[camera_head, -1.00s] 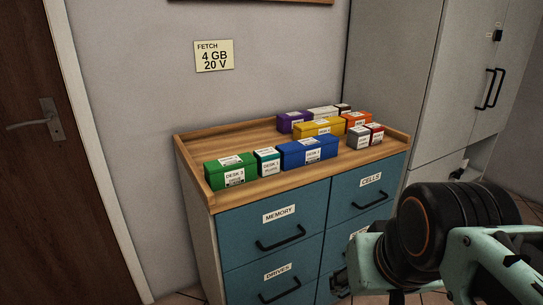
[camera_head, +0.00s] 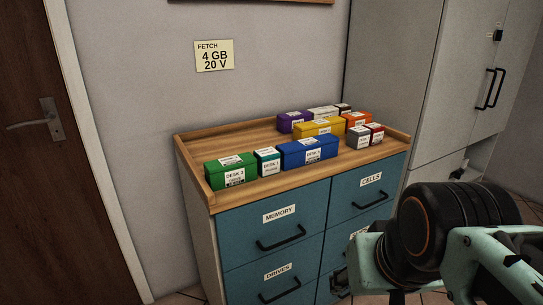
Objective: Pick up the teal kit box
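The teal kit box (camera_head: 267,162) is a small box with a white label. It stands on the wooden cabinet top near the front edge, between a green box (camera_head: 231,171) on its left and a blue box (camera_head: 309,151) on its right. The gaps on both sides are narrow. My arm shows at the lower right, well away from the box and in front of the cabinet. A dark part that may be my gripper's fingers (camera_head: 338,281) shows low at the front of the drawers, too partial to tell whether it is open or shut.
Purple, yellow, orange, grey and red boxes stand in the right half of the wooden top (camera_head: 236,143), which has a raised rim. Its back left part is bare. Blue drawers (camera_head: 281,232) are below. A note (camera_head: 214,56) reads "FETCH 4 GB 20 V".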

